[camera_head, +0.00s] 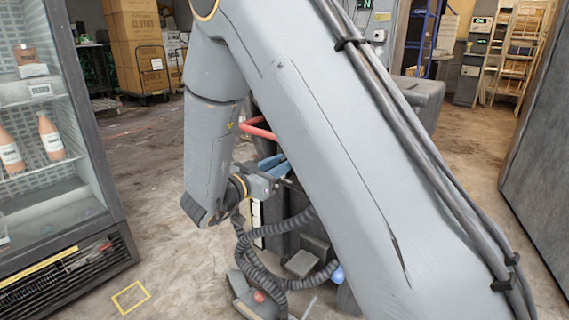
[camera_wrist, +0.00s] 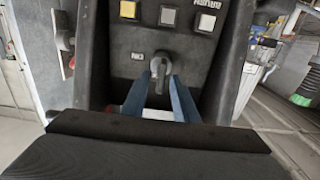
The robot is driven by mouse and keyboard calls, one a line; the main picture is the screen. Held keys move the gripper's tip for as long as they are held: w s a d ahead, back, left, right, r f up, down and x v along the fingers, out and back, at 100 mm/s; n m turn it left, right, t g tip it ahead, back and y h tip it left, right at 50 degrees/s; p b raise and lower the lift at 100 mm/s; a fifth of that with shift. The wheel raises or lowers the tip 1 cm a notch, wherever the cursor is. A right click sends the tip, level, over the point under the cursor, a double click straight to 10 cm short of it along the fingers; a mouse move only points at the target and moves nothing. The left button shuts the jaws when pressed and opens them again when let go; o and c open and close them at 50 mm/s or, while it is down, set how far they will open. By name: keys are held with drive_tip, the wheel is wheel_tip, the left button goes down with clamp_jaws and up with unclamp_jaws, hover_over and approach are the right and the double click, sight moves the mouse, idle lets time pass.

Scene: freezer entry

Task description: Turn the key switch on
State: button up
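The key switch (camera_wrist: 159,72) is a grey knob or key on a dark panel face, in the upper middle of the wrist view. A small white label (camera_wrist: 137,56) sits to its left. My gripper (camera_wrist: 161,84) has blue fingers reaching toward the panel, one on each side of the key. The fingers look apart, with the key between their tips; I cannot tell whether either finger touches it. In the head view my gripper (camera_head: 276,166) shows only partly at the dark machine, and my arm hides the key switch there.
A glass-door fridge (camera_head: 55,150) with bottles stands at the left. A corrugated hose (camera_head: 250,262) hangs below my gripper. Floor is open at the left centre.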

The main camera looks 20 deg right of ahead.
drive_tip(key=shift+w+d, duration=0.45)
drive_tip(key=shift+d, duration=0.15)
clamp_jaws()
